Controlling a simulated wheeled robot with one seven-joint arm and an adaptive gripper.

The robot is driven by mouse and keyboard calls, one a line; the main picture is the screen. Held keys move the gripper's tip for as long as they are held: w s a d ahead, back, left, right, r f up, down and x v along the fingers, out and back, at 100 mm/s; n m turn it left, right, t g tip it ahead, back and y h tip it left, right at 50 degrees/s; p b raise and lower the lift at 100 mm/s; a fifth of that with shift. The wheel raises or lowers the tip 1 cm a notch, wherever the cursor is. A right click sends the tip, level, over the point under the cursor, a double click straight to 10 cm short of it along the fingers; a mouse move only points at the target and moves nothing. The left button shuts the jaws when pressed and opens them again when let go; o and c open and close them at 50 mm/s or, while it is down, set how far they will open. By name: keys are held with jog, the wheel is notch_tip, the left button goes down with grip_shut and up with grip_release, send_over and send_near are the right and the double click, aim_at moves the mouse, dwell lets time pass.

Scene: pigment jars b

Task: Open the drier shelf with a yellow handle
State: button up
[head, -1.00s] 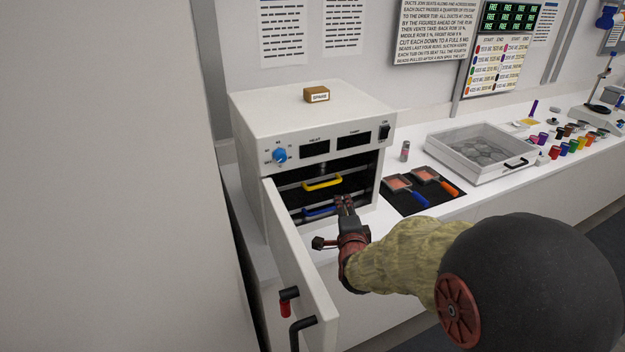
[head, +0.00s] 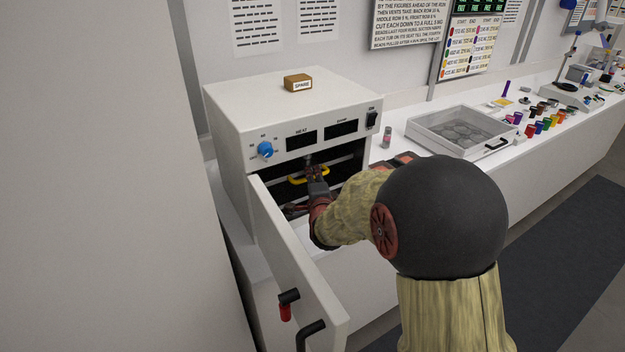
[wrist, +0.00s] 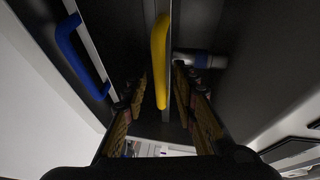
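The white drier (head: 300,98) stands on the counter with its door (head: 290,265) swung open. Inside, the shelf with the yellow handle (head: 298,181) is partly hidden by my gripper (head: 315,174). In the wrist view the yellow handle (wrist: 161,50) lies between my two open fingers (wrist: 157,92), with a gap on either side. The blue handle (wrist: 80,55) of another shelf is outside the fingers, to the left; my arm covers most of it in the head view.
A wooden block labelled SPARE (head: 298,83) sits on top of the drier. The open door stands close left of my forearm. To the right are a small can (head: 387,137), a clear-lidded tray (head: 462,133) and several coloured jars (head: 531,130).

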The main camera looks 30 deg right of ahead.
jog(key=shift+w+d+f, duration=0.1)
jog(key=shift+w+d, duration=0.05)
jog(key=shift+w, duration=0.15)
jog(key=shift+c, duration=0.3)
jog(key=c, duration=0.4)
